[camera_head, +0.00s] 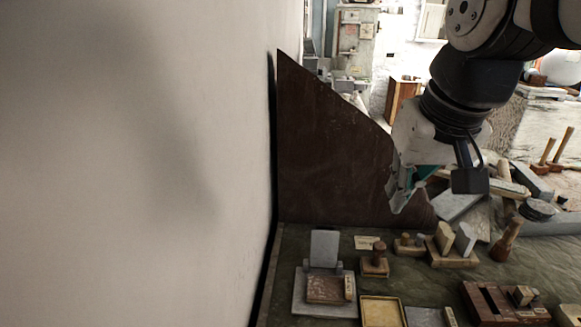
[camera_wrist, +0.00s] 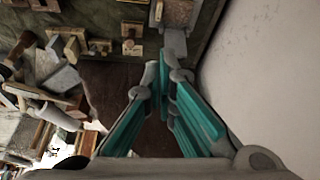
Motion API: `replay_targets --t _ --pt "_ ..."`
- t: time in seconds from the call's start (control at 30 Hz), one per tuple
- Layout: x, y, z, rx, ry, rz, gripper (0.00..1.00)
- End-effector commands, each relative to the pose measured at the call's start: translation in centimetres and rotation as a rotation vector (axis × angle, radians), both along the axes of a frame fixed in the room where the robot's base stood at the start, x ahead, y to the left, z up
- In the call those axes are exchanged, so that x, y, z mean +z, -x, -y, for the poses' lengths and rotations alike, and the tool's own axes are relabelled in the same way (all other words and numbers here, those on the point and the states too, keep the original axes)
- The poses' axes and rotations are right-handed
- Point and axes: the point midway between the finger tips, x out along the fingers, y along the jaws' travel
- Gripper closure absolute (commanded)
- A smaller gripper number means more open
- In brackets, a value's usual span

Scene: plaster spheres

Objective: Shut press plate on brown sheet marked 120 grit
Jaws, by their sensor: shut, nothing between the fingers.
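The press stands at the left of the green bench top in the head view. Its grey press plate (camera_head: 324,247) stands upright on the hinge, raised. A brown sheet (camera_head: 325,290) lies on the grey press base (camera_head: 312,309), with a small pale tag at its right side; its print is too small to read. My gripper (camera_head: 400,208) is shut and empty, above and to the right of the press, in front of a dark brown panel. In the wrist view my gripper's tips (camera_wrist: 164,72) point toward the grey press (camera_wrist: 178,14) at the top, partly cut off.
A small wooden stamp (camera_head: 375,262) stands just right of the press. A yellow-edged tray (camera_head: 382,312), a wooden holder (camera_head: 451,257) and a red-brown box (camera_head: 490,303) stand farther right. A brown panel (camera_head: 325,150) rises behind; a pale wall (camera_head: 130,160) closes the left.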

Motion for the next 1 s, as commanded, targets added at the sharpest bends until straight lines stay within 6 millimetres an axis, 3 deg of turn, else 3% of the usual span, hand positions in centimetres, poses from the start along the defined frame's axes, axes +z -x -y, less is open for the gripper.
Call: replay_targets --t 0.03,0.37,0.7,0.83,1.0 --pt "-0.6 -2.1 0.0 -0.008 -0.004 -0.025 1.00" --pt "-4.0 -13.5 0.1 -0.065 -0.020 -0.161 1.00" --pt "-11.5 -24.6 0.0 -0.124 -0.023 -0.299 1.00" --pt "-14.8 -27.9 0.0 -0.143 -0.020 -0.345 1.00" --pt "-17.7 -30.5 -0.1 -0.160 -0.017 -0.383 1.00"
